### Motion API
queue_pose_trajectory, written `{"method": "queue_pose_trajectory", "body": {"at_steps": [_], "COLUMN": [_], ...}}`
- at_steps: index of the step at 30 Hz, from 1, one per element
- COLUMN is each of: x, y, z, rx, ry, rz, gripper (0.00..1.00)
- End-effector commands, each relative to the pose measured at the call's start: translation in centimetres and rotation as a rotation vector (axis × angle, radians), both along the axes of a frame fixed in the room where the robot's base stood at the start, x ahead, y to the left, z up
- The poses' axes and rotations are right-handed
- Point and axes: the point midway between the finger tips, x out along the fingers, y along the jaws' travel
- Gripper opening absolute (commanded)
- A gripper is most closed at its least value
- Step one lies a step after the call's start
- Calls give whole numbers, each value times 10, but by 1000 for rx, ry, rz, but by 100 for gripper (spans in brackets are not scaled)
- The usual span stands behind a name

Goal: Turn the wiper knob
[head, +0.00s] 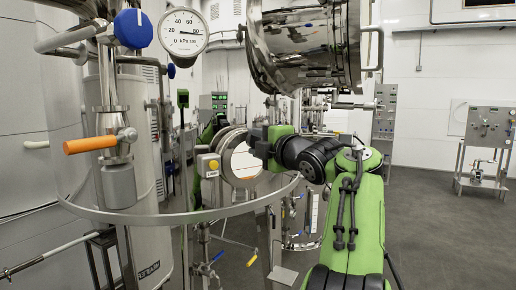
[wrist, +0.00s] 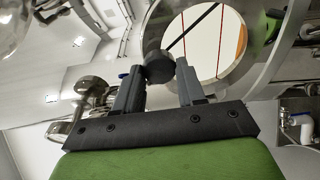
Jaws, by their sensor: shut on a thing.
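The wiper knob (wrist: 158,66) is a dark round cap in front of a round sight glass (wrist: 212,40) in the wrist view. The glass shows pale, with thin red lines and a dark slanted bar, which looks like the wiper, running up from the knob. My gripper (wrist: 160,76) has its two grey fingers on either side of the knob and is shut on it. In the head view my gripper (head: 252,142) is at the steel ring of the sight glass (head: 230,163). The knob cannot be made out there.
A blue knob (head: 133,28), a pressure gauge (head: 183,31) and an orange-handled valve (head: 90,144) stand at the left. A curved steel rail (head: 170,216) passes in front of the sight glass. A large steel vessel (head: 305,45) hangs above my arm. The floor at right is open.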

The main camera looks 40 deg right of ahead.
Motion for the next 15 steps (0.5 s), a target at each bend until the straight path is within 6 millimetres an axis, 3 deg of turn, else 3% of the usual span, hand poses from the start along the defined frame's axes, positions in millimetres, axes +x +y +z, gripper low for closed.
{"method": "queue_pose_trajectory", "body": {"at_steps": [15], "x": [0], "y": [-1], "z": [-3], "rx": [-285], "ry": [55], "rz": [0], "gripper": [9]}}
